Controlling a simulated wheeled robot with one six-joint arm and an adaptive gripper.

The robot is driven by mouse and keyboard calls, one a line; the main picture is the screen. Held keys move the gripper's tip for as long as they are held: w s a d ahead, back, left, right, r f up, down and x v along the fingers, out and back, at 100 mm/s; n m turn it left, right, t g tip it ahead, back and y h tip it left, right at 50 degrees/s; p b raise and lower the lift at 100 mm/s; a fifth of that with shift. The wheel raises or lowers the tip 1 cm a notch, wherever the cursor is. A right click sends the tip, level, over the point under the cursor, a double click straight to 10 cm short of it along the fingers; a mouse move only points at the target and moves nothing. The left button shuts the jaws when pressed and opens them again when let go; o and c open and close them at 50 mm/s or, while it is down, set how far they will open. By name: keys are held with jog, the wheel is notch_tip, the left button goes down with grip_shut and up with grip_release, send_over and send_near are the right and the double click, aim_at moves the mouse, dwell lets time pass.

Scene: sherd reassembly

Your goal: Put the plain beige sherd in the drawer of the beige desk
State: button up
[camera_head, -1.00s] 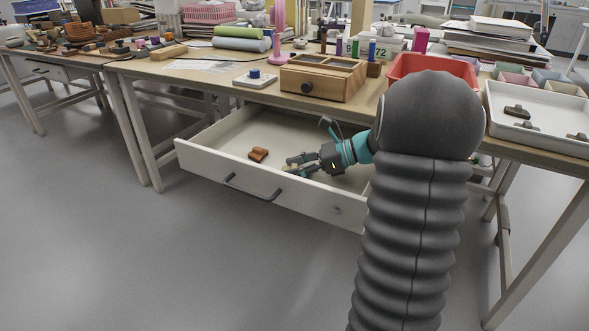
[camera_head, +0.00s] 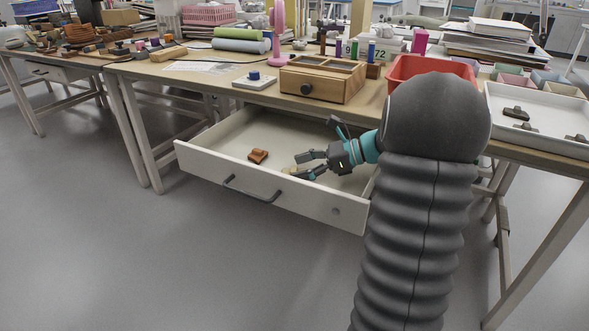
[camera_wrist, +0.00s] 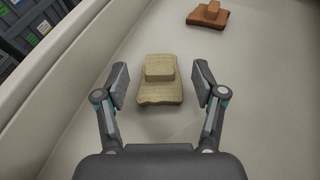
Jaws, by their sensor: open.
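The plain beige sherd (camera_wrist: 160,92) lies flat on the drawer floor in the wrist view, with a raised block on top. In the head view only a small part of it (camera_head: 291,169) shows beside my fingers. My gripper (camera_wrist: 160,84) is open, with one finger on each side of the sherd and a gap on both sides. It also shows inside the drawer in the head view (camera_head: 297,165). The drawer (camera_head: 218,178) of the beige desk (camera_head: 190,85) is pulled open.
A reddish-brown sherd (camera_head: 258,156) lies in the drawer, left of my gripper; it shows at the top of the wrist view (camera_wrist: 207,15). A wooden box (camera_head: 322,80), a red bin (camera_head: 402,68) and a white tray (camera_head: 545,139) stand on the desk. The drawer's left part is mostly clear.

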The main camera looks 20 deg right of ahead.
aim_at(322, 178)
jog(key=shift+v, duration=2.8)
jog(key=shift+a, duration=0.1)
